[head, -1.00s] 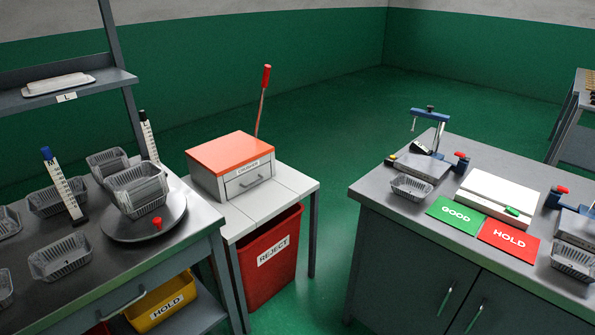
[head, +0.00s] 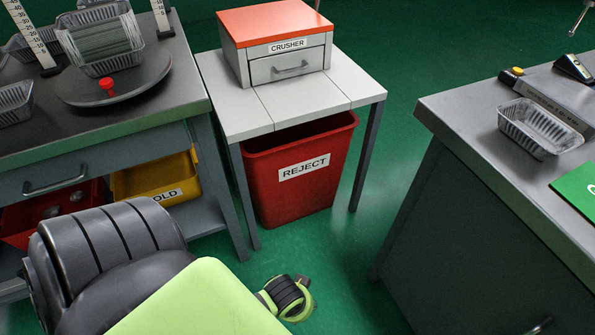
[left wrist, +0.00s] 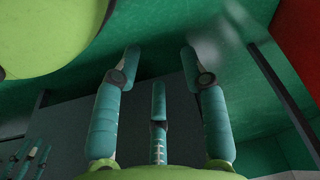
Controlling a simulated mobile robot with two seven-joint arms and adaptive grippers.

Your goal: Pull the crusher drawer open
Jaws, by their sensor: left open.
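The crusher (head: 240,62) is a grey box with an orange-red lid and a CRUSHER label, standing on a light side table. Its drawer (head: 268,72) has a grey front with a bar handle (head: 291,69) and looks flush with the box. My left gripper (left wrist: 163,62) shows in the left wrist view with its fingers spread, empty and apart from anything. The crusher cannot be made out in that view. In the head view my green and black arm is low at the front, below the side table's level.
The red REJECT bin (head: 261,178) stands under the side table (head: 236,108). A workbench (head: 190,70) with trays and a round plate is on the left, a yellow bin (head: 146,182) below it. Another bench (head: 480,135) is on the right. Green floor lies between.

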